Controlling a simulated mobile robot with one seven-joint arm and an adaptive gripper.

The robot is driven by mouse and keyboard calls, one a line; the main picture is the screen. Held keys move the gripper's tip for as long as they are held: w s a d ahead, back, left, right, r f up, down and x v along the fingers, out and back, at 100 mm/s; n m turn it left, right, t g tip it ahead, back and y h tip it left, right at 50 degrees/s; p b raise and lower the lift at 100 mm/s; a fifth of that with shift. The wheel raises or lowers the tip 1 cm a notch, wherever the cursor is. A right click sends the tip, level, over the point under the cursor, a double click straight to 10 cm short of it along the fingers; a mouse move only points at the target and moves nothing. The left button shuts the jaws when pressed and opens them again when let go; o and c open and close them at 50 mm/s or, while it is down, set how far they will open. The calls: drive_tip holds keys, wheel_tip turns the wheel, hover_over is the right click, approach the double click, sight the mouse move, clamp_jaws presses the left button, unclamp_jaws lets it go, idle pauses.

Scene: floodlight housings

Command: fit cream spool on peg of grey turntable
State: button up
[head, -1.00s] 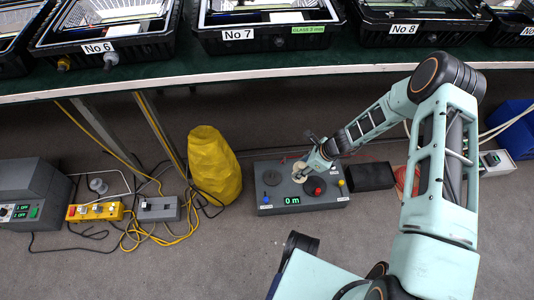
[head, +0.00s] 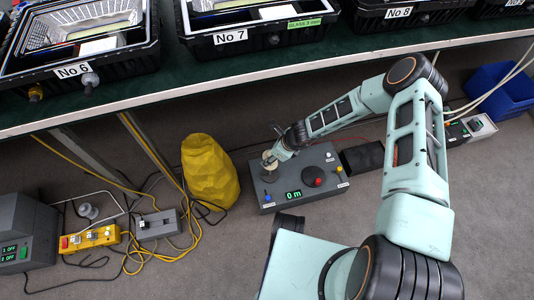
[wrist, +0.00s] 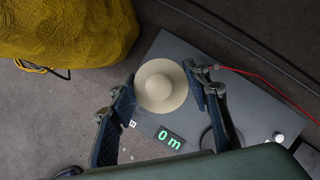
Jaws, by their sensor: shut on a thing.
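The cream spool (wrist: 161,86) is between the two fingers of my gripper (wrist: 160,80) in the wrist view, seen from above with its round flange and domed centre. In the head view my gripper (head: 271,160) is shut on the spool (head: 267,156) at the left part of a grey control box. I cannot tell whether the spool touches the peg.
The green bench edge (head: 200,82) runs above.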

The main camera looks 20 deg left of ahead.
drive_tip(key=shift+f+b, duration=2.35)
drive_tip(key=shift+f, duration=0.75)
drive_tip(key=shift+f+b, duration=0.45)
drive_tip(key=shift+f, duration=1.6)
drive_tip(key=o, duration=1.2)
drive_tip(key=shift+o, duration=0.2)
drive_tip(key=shift+r, duration=0.1)
drive_tip(key=shift+r+p, duration=2.65)
drive_tip(key=shift+r, duration=0.85)
